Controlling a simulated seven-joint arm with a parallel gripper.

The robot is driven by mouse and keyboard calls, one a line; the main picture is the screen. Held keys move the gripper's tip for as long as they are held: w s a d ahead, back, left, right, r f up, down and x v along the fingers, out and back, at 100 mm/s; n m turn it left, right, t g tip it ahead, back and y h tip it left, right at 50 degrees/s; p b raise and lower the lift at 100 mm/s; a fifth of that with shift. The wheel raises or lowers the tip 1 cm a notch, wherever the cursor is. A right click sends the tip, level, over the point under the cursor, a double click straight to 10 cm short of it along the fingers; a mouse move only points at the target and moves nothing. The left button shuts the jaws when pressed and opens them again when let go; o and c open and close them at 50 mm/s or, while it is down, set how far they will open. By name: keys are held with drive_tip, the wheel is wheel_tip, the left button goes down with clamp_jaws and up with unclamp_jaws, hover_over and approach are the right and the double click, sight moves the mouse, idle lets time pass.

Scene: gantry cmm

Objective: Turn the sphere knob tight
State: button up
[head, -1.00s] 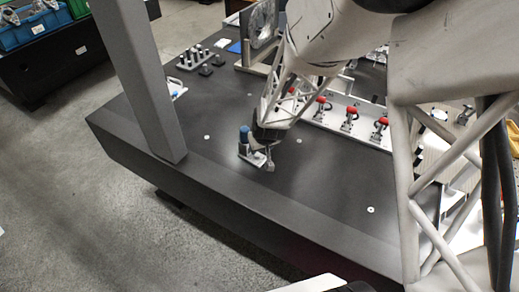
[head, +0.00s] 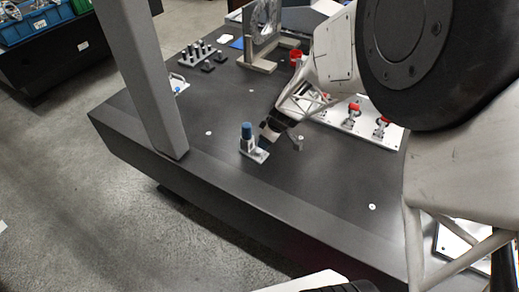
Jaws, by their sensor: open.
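A small fixture with a blue upright top (head: 247,131) stands on a light grey base plate (head: 256,155) near the front of the dark table. I cannot make out a distinct sphere knob on it; the side towards my gripper is partly covered. My gripper (head: 283,139) is open, just right of the fixture and tilted down towards it. One light finger hangs clear on its right side. I see nothing between the fingers, and I cannot tell whether the near side touches the fixture.
The dark table (head: 225,170) is clear in front. Red-handled clamps (head: 352,112) stand on a pale plate at the right. A grey column (head: 145,80) rises at the left edge. A rack of pegs (head: 196,55) and an upright plate with a round opening (head: 262,20) stand behind.

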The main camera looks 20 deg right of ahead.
sight(259, 150)
drive_tip(key=shift+n, duration=0.3)
drive_tip(key=shift+x, duration=3.9)
drive_tip(key=c, duration=0.9)
drive_tip(key=shift+c, duration=0.2)
drive_tip(key=shift+a, duration=0.1)
drive_tip(key=shift+m+t+h, duration=0.3)
drive_tip(key=shift+m+h, duration=0.05)
drive_tip(key=shift+m, duration=1.05)
drive_tip(key=shift+m+t+h, duration=0.3)
drive_tip(key=shift+m+h, duration=0.05)
drive_tip(key=shift+m, duration=1.05)
